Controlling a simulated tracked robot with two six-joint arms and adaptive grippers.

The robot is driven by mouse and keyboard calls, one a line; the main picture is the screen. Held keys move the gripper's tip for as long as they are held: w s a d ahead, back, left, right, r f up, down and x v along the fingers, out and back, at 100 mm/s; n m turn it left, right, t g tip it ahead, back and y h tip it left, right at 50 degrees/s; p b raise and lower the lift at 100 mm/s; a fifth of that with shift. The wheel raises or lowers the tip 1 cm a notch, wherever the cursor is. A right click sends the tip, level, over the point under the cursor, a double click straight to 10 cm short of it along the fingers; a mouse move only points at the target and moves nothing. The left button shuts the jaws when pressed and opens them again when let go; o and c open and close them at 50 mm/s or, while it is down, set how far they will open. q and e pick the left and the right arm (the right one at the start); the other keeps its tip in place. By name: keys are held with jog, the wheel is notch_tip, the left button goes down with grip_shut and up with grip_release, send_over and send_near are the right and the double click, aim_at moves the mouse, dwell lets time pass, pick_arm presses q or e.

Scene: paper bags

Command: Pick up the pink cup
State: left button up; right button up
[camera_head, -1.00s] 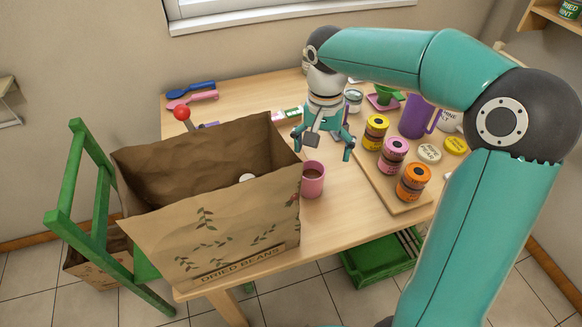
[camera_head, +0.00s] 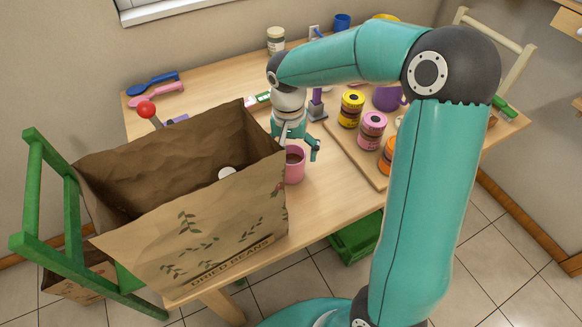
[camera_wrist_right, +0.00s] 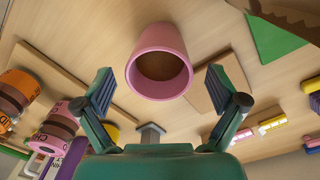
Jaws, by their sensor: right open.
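The pink cup (camera_head: 295,167) stands upright on the table, close to the right side of the paper bag. It holds something brown. In the right wrist view the cup (camera_wrist_right: 160,62) is ahead of the fingers, near the middle between them. My right gripper (camera_head: 296,148) is open and empty, just above and behind the cup; its fingers (camera_wrist_right: 163,92) are apart on either side in the wrist view. I cannot tell whether a finger touches the cup. My left gripper is not in view.
The open paper bag (camera_head: 240,208) stands directly left of the cup. Right of it, a wooden board (camera_head: 352,156) carries yellow, pink (camera_head: 371,130) and orange jars. A purple-handled tool (camera_head: 317,106) stands behind. The table (camera_head: 318,205) is clear in front of the cup.

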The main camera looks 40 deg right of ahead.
jog(key=shift+d+f, duration=0.15)
jog(key=shift+f, duration=2.85)
jog(key=c, duration=1.1)
